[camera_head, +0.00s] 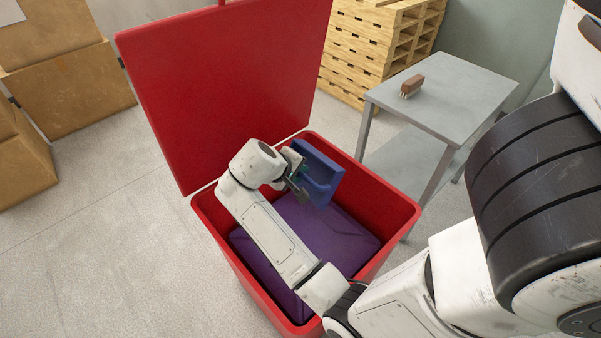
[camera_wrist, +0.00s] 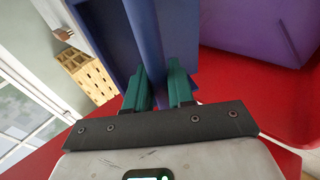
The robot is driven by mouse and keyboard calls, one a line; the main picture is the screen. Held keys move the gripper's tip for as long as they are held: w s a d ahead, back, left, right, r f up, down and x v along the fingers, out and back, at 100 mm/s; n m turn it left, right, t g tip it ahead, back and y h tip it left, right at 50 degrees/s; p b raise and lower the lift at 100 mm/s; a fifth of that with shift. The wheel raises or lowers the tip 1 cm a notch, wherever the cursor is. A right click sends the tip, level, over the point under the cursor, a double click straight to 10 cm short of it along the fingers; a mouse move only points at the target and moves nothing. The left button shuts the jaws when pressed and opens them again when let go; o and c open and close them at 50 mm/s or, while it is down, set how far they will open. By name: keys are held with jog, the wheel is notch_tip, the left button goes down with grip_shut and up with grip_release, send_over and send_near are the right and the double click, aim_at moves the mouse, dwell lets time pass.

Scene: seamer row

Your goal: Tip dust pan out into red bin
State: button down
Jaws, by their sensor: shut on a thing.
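The blue dust pan (camera_head: 318,175) is held over the open red bin (camera_head: 398,205), tilted on its side with its tray steeply turned. My gripper (camera_head: 297,186) is at the pan's handle, inside the bin's outline in the head view. In the wrist view, the green fingers of my gripper (camera_wrist: 160,85) are closed around the blue handle of the dust pan (camera_wrist: 146,38). The red bin (camera_wrist: 225,105) fills the lower right there. A purple bag or block (camera_head: 300,235) lies inside the bin. No dust can be made out on the pan.
The red lid (camera_head: 225,85) stands raised at the bin's back. A grey table (camera_head: 450,95) with a brown brush (camera_head: 412,86) stands right of the bin. Wooden pallets (camera_head: 370,45) are stacked behind. Cardboard boxes (camera_head: 65,80) are at left; the floor between is clear.

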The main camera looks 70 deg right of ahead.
aim_at(318, 154)
jog(key=shift+s+d+r+m+t+y+p, duration=0.1)
jog(key=shift+s+d+r+t+y+p, duration=0.7)
jog(key=shift+p, duration=1.3)
jog(key=shift+s+d+r+m+t+y+p, duration=0.15)
jog(key=shift+s+d+t+y+p, duration=0.25)
jog(key=shift+d+y+p, duration=1.25)
jog(key=shift+s+d+r+m+t+y+p, duration=0.1)
jog(key=shift+s+d+r+t+y+p, duration=0.4)
jog(key=shift+p, duration=2.05)
jog(key=shift+s+d+f+t+y, duration=0.1)
jog(key=shift+s+d+t+y, duration=0.6)
jog(key=shift+d+y, duration=0.35)
jog(key=shift+s+d+t+y, duration=0.6)
jog(key=shift+s+d+y, duration=0.05)
jog(key=shift+d+y, duration=0.35)
jog(key=shift+a, duration=0.15)
